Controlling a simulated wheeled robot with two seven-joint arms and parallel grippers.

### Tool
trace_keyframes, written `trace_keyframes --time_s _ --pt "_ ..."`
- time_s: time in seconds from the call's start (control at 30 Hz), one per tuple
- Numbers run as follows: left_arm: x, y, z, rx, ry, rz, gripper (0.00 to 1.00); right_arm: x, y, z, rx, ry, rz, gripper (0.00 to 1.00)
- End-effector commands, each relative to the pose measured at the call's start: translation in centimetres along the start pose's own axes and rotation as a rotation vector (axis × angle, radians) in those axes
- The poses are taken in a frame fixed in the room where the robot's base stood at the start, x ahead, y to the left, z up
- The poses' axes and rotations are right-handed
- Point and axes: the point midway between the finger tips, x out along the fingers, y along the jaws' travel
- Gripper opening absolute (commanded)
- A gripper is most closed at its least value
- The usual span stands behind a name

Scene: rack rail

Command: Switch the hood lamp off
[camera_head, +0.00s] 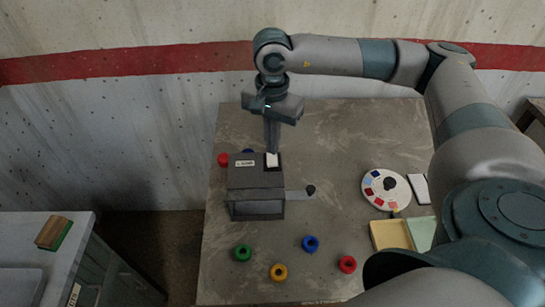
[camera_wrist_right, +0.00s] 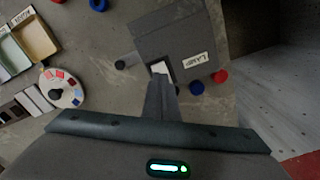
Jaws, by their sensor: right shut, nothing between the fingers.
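The hood is a dark grey box (camera_head: 256,178) with an opening at its front, standing on the table. A white rocker switch (camera_head: 272,160) in a dark frame sits at the back right of its top, beside a small label; in the right wrist view the label (camera_wrist_right: 194,60) reads LAMP. My right gripper (camera_head: 272,149) points down, shut and empty, with its tips at the switch. In the right wrist view the fingertips (camera_wrist_right: 160,78) overlap the edge of the white switch (camera_wrist_right: 160,67); I cannot tell whether they touch. Whether the lamp is lit cannot be seen. My left gripper is not in view.
A lever with a black knob (camera_head: 310,190) sticks out right of the hood. Green (camera_head: 243,253), orange (camera_head: 278,272), blue (camera_head: 310,244) and red (camera_head: 347,264) rings lie in front. A round colour dial (camera_head: 386,190) and a tray (camera_head: 391,235) stand to the right. A wall is behind.

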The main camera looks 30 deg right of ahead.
Motion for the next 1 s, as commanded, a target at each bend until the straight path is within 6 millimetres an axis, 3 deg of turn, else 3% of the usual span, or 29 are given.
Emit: trace_keyframes --time_s 0.5,1.0 --pt "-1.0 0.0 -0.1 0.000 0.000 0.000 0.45 -3.3 0.0 0.0 0.000 -0.001 -0.001 0.00" --pt "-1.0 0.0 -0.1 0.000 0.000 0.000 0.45 -3.4 0.0 0.0 0.000 -0.001 0.000 0.00"
